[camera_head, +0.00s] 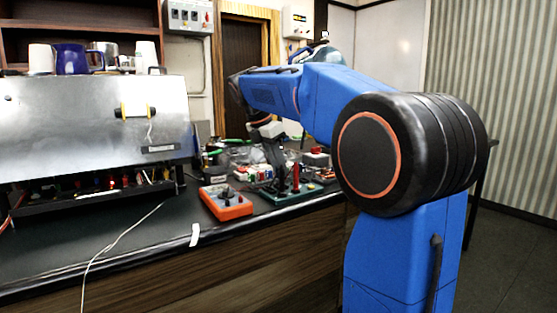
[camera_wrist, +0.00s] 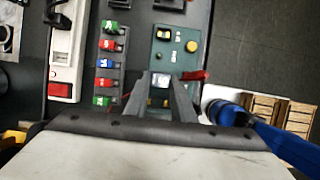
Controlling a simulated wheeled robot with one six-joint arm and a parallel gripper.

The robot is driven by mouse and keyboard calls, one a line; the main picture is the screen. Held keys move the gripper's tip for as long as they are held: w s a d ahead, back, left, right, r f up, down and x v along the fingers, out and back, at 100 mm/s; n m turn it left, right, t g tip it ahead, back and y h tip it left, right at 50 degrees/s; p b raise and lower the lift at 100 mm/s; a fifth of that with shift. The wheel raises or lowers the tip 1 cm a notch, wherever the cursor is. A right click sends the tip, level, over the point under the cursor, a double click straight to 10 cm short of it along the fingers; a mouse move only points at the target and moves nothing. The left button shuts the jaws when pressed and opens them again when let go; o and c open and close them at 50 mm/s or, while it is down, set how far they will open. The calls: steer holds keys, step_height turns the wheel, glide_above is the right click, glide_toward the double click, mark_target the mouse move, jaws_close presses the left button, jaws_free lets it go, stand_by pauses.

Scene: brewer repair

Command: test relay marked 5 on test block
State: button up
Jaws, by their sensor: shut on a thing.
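My gripper (camera_wrist: 161,77) is shut on a small pale-topped block (camera_wrist: 160,82), which looks like a relay; I cannot read its mark. The gripper is over the lower part of the green test block (camera_wrist: 173,60); I cannot tell whether the held block is seated in it. The test block has a yellow button (camera_wrist: 192,46) and a red lever (camera_wrist: 195,75) right of the fingers. In the head view the test block (camera_head: 290,198) lies near the counter's front edge, and the gripper itself (camera_head: 276,183) reaches down to it.
A rack (camera_wrist: 108,70) of several green, red and blue relays is left of the test block. A white power strip (camera_wrist: 65,50) with a red switch is further left. An orange meter (camera_head: 225,202) and the open brewer (camera_head: 95,125) are on the counter (camera_head: 130,235). Wooden compartments (camera_wrist: 268,106) are at right.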

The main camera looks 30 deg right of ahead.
steer(key=shift+f, duration=0.55)
steer(key=shift+f, duration=0.75)
stand_by(2.0)
stand_by(1.6)
steer(key=o, duration=1.1)
steer(key=v, duration=1.7)
steer(key=shift+r, duration=0.2)
